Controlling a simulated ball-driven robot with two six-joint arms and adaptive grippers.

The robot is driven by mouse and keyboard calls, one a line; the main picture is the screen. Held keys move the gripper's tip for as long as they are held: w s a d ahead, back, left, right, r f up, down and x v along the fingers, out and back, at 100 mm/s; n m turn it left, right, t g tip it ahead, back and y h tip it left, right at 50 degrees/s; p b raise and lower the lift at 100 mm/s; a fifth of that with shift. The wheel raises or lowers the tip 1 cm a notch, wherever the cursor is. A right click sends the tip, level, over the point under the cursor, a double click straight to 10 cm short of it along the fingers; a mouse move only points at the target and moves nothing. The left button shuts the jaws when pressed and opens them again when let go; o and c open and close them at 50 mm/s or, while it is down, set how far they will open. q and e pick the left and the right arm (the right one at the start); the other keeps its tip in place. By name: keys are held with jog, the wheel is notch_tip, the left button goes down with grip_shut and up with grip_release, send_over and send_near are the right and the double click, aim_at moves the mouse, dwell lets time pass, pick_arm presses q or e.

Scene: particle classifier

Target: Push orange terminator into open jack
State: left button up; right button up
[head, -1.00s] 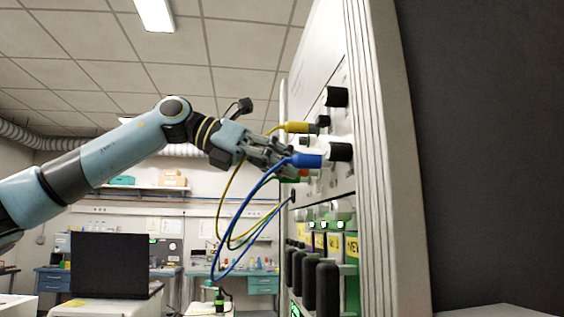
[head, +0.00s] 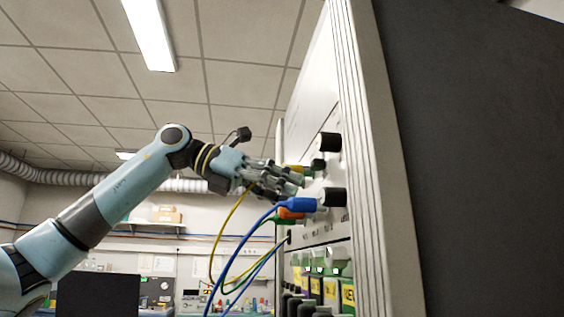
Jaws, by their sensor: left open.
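An orange plug-like piece (head: 289,213), which looks like the terminator, shows at the panel's face, partly hidden behind a blue cable plug (head: 301,204). I cannot tell how far it sits in a jack. My left gripper (head: 296,183) is open in front of the panel (head: 312,90), just above the blue plug and the orange piece, and its fingers overlap a yellow plug (head: 295,168). I see nothing clearly held between the fingers. The open jack cannot be made out. My right gripper is not in view.
A green plug (head: 280,221) sits below the orange piece. Yellow and blue cables (head: 240,238) hang in loops under my gripper. Black knobs (head: 334,197) stick out from the panel. Labelled modules (head: 348,295) are lower down. The room left of the panel is mostly clear.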

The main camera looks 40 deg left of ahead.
aim_at(282, 165)
pick_arm(q)
notch_tip(282, 165, up, 7)
jog(key=shift+f, duration=0.1)
dwell(0.7)
